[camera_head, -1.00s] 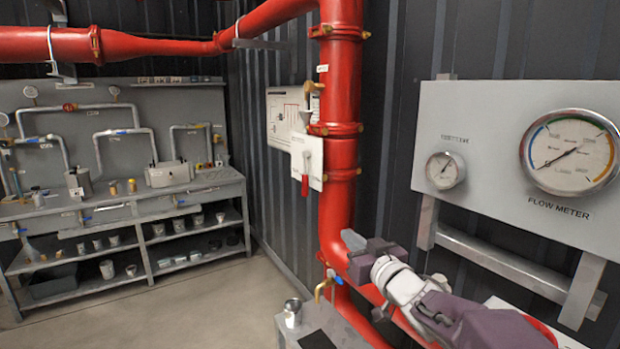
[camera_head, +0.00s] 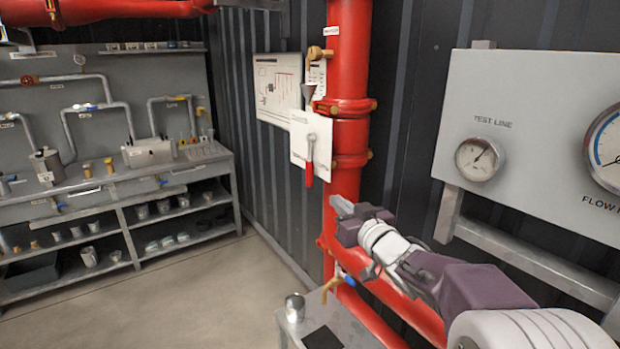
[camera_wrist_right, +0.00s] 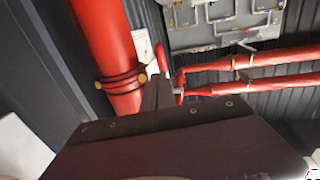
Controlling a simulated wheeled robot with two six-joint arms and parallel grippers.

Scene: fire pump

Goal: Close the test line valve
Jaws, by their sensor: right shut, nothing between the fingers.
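A lever with a red grip (camera_head: 309,174) hangs straight down on a white plate (camera_head: 297,150) beside the vertical red pipe (camera_head: 350,65). A brass tap with a blue handle (camera_head: 345,275) is lower down by the pipe's foot. No label readable here shows which one is the test line valve. My right gripper (camera_head: 337,203) is shut and empty, in front of the pipe, below and right of the red grip and apart from it. In the right wrist view its fingers (camera_wrist_right: 160,92) point toward the red grip (camera_wrist_right: 160,58). My left gripper is not in view.
A grey gauge board (camera_head: 560,90) with a TEST LINE gauge (camera_head: 479,158) stands at the right. A low grey stand (camera_head: 335,318) with a metal cup (camera_head: 294,307) is below. A workbench (camera_head: 75,205) is at the left; the floor between is clear.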

